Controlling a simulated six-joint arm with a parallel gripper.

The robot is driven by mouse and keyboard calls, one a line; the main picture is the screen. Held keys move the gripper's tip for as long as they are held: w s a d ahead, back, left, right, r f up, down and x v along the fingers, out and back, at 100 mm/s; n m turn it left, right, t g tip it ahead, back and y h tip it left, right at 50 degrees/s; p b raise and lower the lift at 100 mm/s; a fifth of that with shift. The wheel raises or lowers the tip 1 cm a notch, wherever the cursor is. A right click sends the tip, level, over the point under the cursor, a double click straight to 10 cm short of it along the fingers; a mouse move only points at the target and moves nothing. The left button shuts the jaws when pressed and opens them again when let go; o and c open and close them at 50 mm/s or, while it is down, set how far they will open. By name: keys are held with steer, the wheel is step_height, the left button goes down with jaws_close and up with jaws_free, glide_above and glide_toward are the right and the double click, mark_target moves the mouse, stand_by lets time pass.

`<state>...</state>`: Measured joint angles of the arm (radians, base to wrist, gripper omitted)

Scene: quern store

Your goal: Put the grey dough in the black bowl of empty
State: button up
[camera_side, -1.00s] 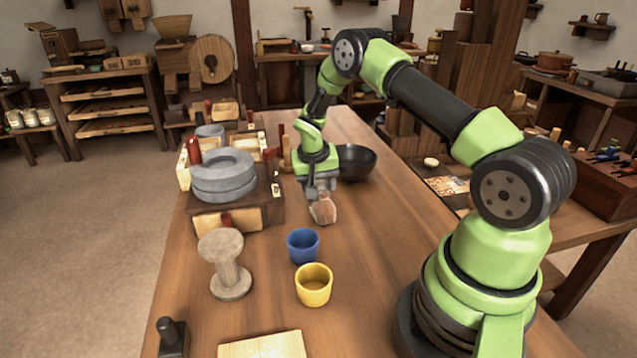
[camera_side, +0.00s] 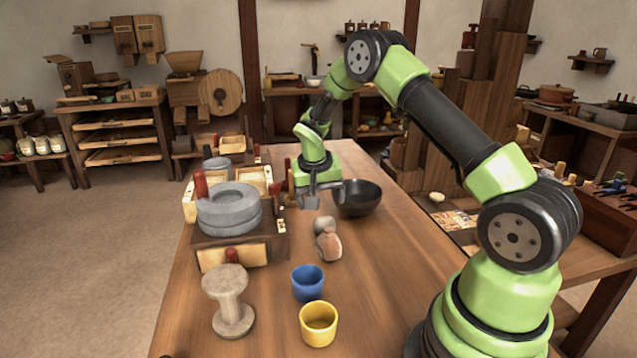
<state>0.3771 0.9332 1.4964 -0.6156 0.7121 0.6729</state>
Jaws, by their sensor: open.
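A small grey lump (camera_side: 324,224), which looks like the grey dough, sits on the wooden table. A pinkish-brown lump (camera_side: 328,244) stands right in front of it, hiding part of its lower side. My gripper (camera_side: 311,201) is open and empty, pointing down, a little above and behind the grey lump and apart from it. The black bowl (camera_side: 357,200) stands upright on the table, behind and to the right of the lumps. I see nothing in the visible part of its dark inside.
A blue cup (camera_side: 307,283) and a yellow cup (camera_side: 318,324) stand in front of the lumps. The table (camera_side: 390,270) is clear to the right.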

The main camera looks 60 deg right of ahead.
steer(key=s+a+r+n+t, duration=0.1)
steer(key=s+a+r, duration=0.1)
steer(key=a+r, duration=0.35)
steer(key=s+a+r+t, duration=0.1)
steer(key=a+r, duration=0.1)
steer(key=r, duration=0.7)
steer(key=s+a+r+n+t+y, duration=0.3)
steer(key=s+a+r, duration=0.5)
steer(key=s+a, duration=0.1)
steer(key=shift+s+a, duration=0.2)
steer(key=shift+s, duration=0.55)
steer(key=s+a, duration=0.1)
steer(key=s, duration=0.1)
steer(key=s+a+n+t+y, duration=0.1)
steer(key=s, duration=0.1)
steer(key=s+a+n+y, duration=0.1)
steer(key=s+a, duration=0.1)
steer(key=s, duration=0.1)
steer(key=shift+t, duration=0.4)
steer(key=shift+c, duration=0.2)
steer(key=shift+s+a, duration=0.1)
steer(key=shift+s, duration=0.2)
steer(key=c, duration=0.4)
